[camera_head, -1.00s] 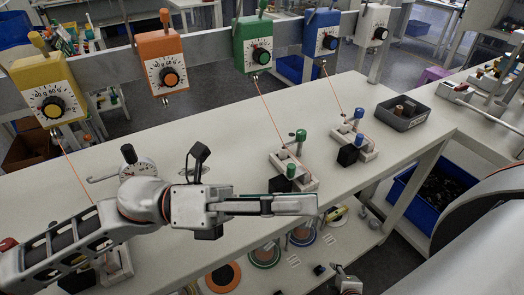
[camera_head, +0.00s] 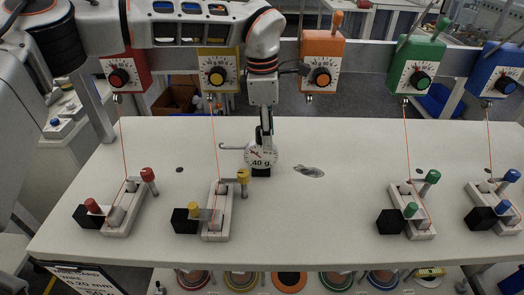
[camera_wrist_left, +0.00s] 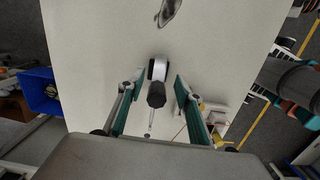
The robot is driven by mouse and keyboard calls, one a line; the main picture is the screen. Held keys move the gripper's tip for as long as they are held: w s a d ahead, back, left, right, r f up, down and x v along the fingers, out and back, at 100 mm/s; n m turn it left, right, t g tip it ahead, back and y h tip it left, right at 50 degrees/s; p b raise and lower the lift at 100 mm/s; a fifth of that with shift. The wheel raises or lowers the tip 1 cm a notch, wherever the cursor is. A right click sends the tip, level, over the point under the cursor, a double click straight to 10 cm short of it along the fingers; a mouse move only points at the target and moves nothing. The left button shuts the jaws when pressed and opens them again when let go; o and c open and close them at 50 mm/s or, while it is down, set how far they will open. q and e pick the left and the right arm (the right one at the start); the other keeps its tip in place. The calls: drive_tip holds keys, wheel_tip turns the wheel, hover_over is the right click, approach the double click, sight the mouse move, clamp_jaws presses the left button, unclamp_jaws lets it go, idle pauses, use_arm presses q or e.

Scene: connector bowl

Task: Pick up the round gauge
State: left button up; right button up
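The round gauge (camera_head: 261,158) has a white dial marked "40 g" and a thin hooked arm to its left. It stands on the white table (camera_head: 330,215), around the middle. My left gripper (camera_head: 265,132) points down from above, right at the gauge's top. In the left wrist view the gripper (camera_wrist_left: 159,78) is open, with one green-padded finger on each side of the gauge (camera_wrist_left: 157,70). Gaps show between the fingers and the gauge there. The gauge's black part faces that camera. My right gripper is not in view.
Red (camera_head: 122,75), yellow (camera_head: 217,75), orange (camera_head: 321,62), green (camera_head: 416,66) and blue (camera_head: 495,72) dial boxes hang behind the table. Threads run from some boxes to clamp fixtures, including the yellow-knobbed one (camera_head: 217,215). A small grey item (camera_head: 309,171) lies right of the gauge.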

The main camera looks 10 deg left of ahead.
sight(262, 157)
use_arm(q)
drive_tip(key=shift+a+f+y, duration=0.3)
drive_tip(key=shift+a+f, duration=0.05)
drive_tip(key=shift+a, duration=0.25)
drive_tip(key=shift+s+a+f, duration=0.15)
drive_tip(key=shift+s+f, duration=0.05)
drive_tip(key=shift+f, duration=0.85)
drive_tip(key=f, duration=0.6)
drive_tip(key=shift+w+p, duration=0.2)
drive_tip(key=shift+p, duration=0.15)
drive_tip(key=shift+r, duration=0.1)
clamp_jaws()
